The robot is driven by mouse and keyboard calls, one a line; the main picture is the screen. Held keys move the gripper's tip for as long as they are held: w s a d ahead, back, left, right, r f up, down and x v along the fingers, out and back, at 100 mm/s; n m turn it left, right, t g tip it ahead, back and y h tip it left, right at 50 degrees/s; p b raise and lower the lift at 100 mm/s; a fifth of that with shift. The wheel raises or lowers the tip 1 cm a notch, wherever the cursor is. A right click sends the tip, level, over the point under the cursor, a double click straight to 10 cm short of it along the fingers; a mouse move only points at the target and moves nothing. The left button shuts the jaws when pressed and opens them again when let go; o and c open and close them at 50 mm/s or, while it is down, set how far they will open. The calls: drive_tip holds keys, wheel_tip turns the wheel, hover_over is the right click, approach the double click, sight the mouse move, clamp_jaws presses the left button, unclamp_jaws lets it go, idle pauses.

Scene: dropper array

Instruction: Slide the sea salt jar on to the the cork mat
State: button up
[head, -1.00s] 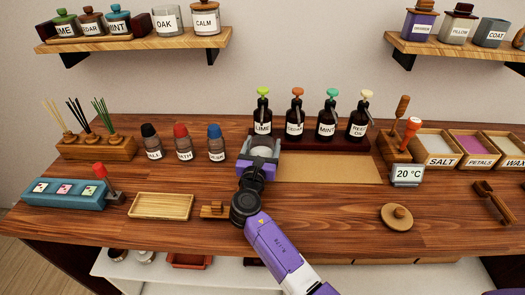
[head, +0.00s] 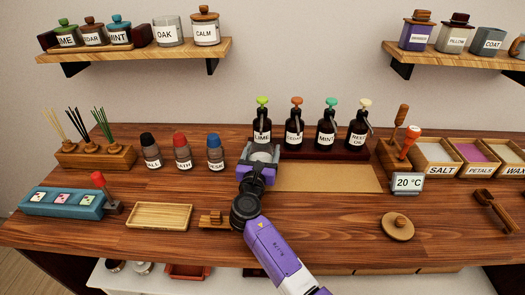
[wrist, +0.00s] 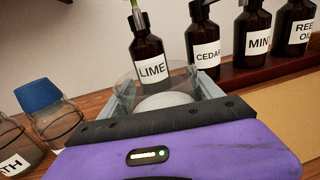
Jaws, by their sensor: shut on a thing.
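The sea salt jar, clear glass with pale contents, is between the fingers of my gripper (head: 262,154) and mostly hidden by them in the head view. In the wrist view the jar (wrist: 166,98) shows as a clear rim with a white mound inside, and my gripper's fingers close on its sides. No label on it can be read. The cork mat (head: 330,178) is a flat tan rectangle just right of my gripper. It also shows at the right of the wrist view (wrist: 275,118). The jar is beside the mat's left edge; its base is hidden.
Dark pump bottles (head: 295,128) stand on a low rack (head: 325,153) behind the mat and jar. Several capped bottles (head: 183,153) stand to the left. A temperature display (head: 408,183) is at the mat's right. The mat's surface looks clear.

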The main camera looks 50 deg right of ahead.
drive_tip(key=shift+f+b, duration=0.4)
drive_tip(key=shift+f, duration=0.1)
drive_tip(key=o, duration=2)
drive_tip(key=shift+o, duration=0.2)
drive_tip(key=shift+f, duration=0.15)
